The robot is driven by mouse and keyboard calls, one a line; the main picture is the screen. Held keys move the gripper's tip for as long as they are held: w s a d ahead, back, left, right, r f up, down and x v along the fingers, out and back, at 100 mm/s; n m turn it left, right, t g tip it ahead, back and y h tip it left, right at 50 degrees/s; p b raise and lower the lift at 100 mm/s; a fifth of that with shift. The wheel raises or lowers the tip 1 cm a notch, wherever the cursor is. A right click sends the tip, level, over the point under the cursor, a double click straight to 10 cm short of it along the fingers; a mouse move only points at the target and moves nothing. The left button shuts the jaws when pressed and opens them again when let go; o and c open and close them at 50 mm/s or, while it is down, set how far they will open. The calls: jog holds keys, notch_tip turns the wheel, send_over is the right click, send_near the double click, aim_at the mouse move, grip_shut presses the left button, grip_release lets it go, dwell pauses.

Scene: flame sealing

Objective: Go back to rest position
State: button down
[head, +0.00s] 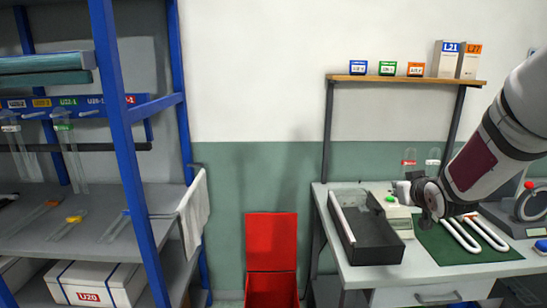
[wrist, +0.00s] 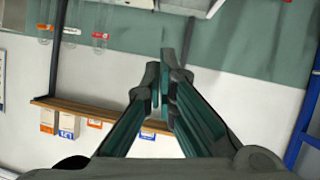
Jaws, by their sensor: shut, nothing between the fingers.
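The finger tips are hard to make out there. In the wrist view my gripper (wrist: 163,88) is shut, its dark green fingers close together with nothing held. White U-shaped tubes (head: 462,236) lie on the green mat, partly behind my wrist. The wrist view is turned over and shows the wall and a wooden shelf (wrist: 100,116).
A black tray (head: 368,251) holding a white tube stands on the bench to the left. The wall shelf (head: 400,79) bears several small boxes. A red bin (head: 272,243) is on the floor. A blue rack (head: 118,110) with tubes fills the left. Open wall lies between rack and bench.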

jog(key=s+a+r+m+g, duration=0.1)
jog(key=s+a+r+g, duration=0.2)
jog(key=s, duration=0.6)
jog(key=s+a+r+g, duration=0.1)
jog(key=s+a+r, duration=0.2)
jog(key=s+a, duration=0.5)
jog(key=s+a+g+y, duration=0.1)
jog(key=s+a+g, duration=0.1)
jog(key=s, duration=0.8)
jog(key=s+a+f+g, duration=0.1)
jog(key=s+a, duration=0.1)
jog(key=s, duration=0.9)
jog(key=shift+s+a+f+g+y, duration=0.2)
jog(key=shift+f+g+y, duration=0.1)
jog(key=shift+g+y, duration=0.1)
jog(key=shift+w, duration=0.1)
